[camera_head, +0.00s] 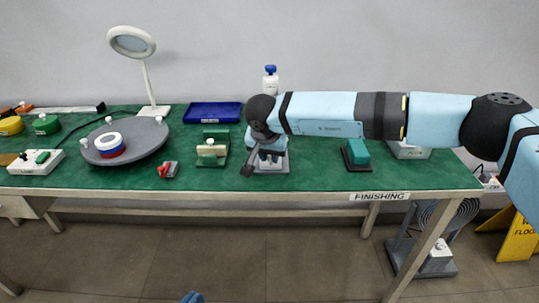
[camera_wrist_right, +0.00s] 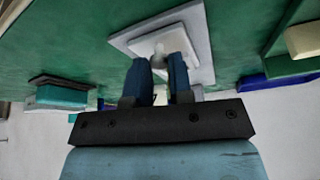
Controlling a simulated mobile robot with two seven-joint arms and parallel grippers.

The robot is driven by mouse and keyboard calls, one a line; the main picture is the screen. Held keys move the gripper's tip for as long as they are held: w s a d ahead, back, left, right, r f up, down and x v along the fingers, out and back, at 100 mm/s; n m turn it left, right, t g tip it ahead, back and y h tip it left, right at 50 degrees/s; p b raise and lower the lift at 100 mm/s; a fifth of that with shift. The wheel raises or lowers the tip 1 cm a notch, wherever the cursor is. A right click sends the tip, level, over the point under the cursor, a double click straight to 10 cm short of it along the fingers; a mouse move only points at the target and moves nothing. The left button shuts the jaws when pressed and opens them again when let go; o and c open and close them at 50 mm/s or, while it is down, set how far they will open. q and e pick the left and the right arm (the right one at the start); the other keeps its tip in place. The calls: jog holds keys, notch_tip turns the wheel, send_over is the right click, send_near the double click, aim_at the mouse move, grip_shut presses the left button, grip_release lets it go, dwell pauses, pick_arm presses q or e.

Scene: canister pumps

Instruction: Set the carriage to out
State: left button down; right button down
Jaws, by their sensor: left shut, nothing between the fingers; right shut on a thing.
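My right gripper (camera_head: 268,158) reaches down over a light grey plate-like fixture (camera_head: 258,170) near the middle of the green table. Only the blue tip of my left gripper (camera_head: 192,297) shows at the bottom edge, shut and empty.
A green block fixture with a cream bar (camera_head: 211,151) stands left of the carriage, and a dark-based green block (camera_head: 357,154) right. A blue tray (camera_head: 212,112) and a blue-capped bottle (camera_head: 271,82) are behind. A grey turntable (camera_head: 142,150) and lamp (camera_head: 132,42) stand left.

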pick_arm(q)
jog(key=shift+w+r, duration=0.1)
jog(key=shift+w, duration=0.05)
pick_arm(e)
jog(key=shift+s+f, duration=0.15)
jog(key=shift+s, duration=0.05)
jog(key=c, duration=1)
grip_release()
jog(key=shift+r, duration=0.2)
jog(key=shift+s+r, duration=0.1)
jog(key=shift+r, duration=0.2)
pick_arm(q)
jog(key=f, duration=0.1)
jog(key=s+a+f+g+y+p, duration=0.1)
jog(key=f, duration=0.1)
jog(key=a+f+g+p, duration=0.1)
jog(key=f, duration=0.1)
jog(key=shift+s+a+y, duration=0.1)
jog(key=shift+s+y, duration=0.2)
jog(key=shift+s, duration=0.1)
pick_arm(e)
jog(key=v, duration=1.3)
